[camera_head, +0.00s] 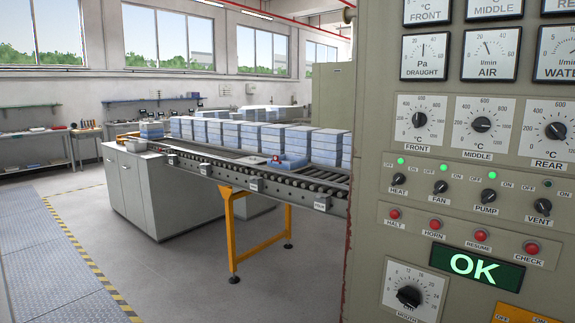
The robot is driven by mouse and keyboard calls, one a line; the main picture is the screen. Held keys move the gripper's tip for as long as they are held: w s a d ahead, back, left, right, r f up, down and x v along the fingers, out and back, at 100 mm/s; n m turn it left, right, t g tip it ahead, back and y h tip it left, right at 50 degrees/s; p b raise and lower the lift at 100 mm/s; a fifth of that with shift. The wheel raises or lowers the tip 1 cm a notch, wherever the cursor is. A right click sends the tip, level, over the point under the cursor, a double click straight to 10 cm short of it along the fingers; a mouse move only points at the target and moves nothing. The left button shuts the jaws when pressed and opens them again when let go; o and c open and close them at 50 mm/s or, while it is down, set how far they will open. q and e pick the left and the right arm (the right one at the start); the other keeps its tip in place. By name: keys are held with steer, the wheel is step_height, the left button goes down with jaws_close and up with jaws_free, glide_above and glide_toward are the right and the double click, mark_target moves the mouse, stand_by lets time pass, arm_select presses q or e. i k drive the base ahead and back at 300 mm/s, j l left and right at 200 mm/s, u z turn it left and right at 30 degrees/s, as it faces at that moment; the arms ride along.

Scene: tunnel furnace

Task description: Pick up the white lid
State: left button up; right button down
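I cannot make out a white lid for certain. A small whitish item with a red part (276,159) sits by a low blue tray (289,164) on the roller conveyor, too small to tell what it is. A small pale box (136,145) with a bit of red beside it stands on the grey cabinet (140,195) at the conveyor's left end. Neither of my grippers shows in the head view.
A large control panel (470,190) with dials, knobs and a green OK display fills the right side, close by. An orange leg frame (232,235) stands below. Grey floor (180,280) is clear at front left.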

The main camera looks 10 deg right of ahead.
mark_target(253, 159)
steer(key=u, duration=0.6)
steer(key=i+j+u, duration=0.15)
steer(key=j, duration=0.25)
steer(key=i+j+u, duration=0.15)
steer(key=j, duration=0.25)
steer(key=i+j+u, duration=0.15)
steer(key=j, duration=0.25)
steer(key=i+j+u, duration=0.15)
steer(key=i+j+z, duration=0.1)
steer(key=i, duration=0.4)
steer(key=i+j+z, duration=0.1)
steer(key=i+j, duration=0.2)
steer(key=i, duration=0.2)
steer(key=i+j, duration=0.3)
steer(key=i, duration=0.2)
steer(key=i+j+z, duration=0.15)
steer(key=i, duration=0.35)
steer(key=i+l+z, duration=0.25)
steer(key=i+z, duration=0.9)
steer(key=i, duration=0.2)
steer(key=i+j+z, duration=0.15)
steer(key=i+z, duration=0.25)
